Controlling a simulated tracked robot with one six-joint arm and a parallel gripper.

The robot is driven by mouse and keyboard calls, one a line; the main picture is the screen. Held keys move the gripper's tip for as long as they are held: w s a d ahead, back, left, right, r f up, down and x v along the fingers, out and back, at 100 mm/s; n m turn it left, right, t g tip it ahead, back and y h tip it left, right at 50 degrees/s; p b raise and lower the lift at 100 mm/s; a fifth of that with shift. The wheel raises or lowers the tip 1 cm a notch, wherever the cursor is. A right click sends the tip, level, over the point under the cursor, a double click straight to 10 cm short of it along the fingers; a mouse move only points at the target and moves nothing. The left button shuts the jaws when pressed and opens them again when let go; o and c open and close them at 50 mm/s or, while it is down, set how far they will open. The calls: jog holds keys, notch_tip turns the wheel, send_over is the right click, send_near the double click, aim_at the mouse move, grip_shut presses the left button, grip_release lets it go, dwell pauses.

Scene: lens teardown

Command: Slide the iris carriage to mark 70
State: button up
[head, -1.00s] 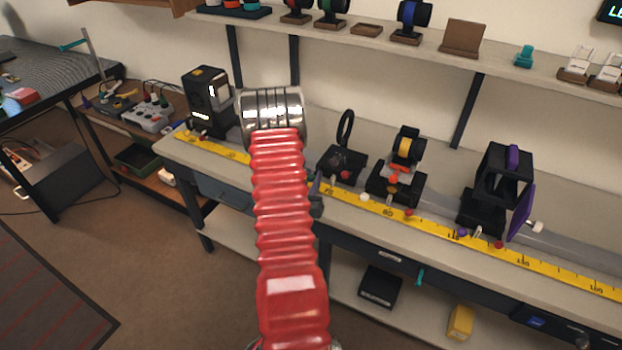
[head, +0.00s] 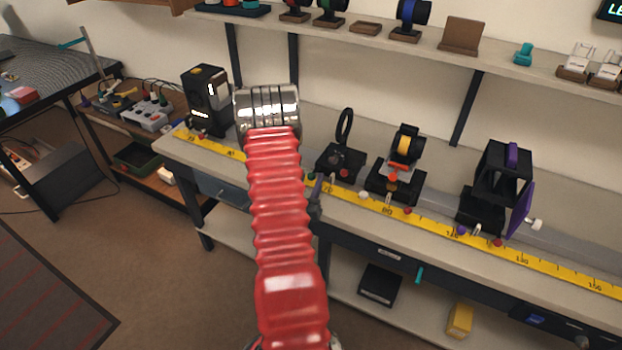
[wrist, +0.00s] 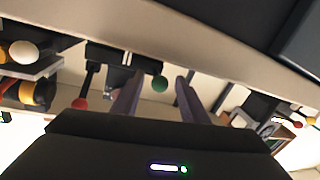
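The carriage that looks like the iris carriage (head: 340,163) is a black block with an upright dark ring. It sits on the rail near the printed 70, with a red knob and a green knob (head: 311,176) at its front. In the wrist view the green knob (wrist: 159,83) shows between the two purple-grey fingers of my gripper (wrist: 161,88). The fingers are apart with gaps beside the knob, so the gripper is open. In the head view my red arm hides most of the gripper. The yellow scale (head: 430,222) runs along the bench front.
To the right stand a carriage with a yellow drum (head: 398,170) and a larger black carriage with a purple plate (head: 487,195). A black lamp box (head: 207,98) stands at the rail's left end. A shelf (head: 440,45) of parts runs above the bench.

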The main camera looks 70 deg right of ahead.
jog(key=s+a, duration=0.1)
jog(key=a, duration=1.1)
jog(key=shift+s, duration=0.2)
jog(key=shift+f, duration=0.15)
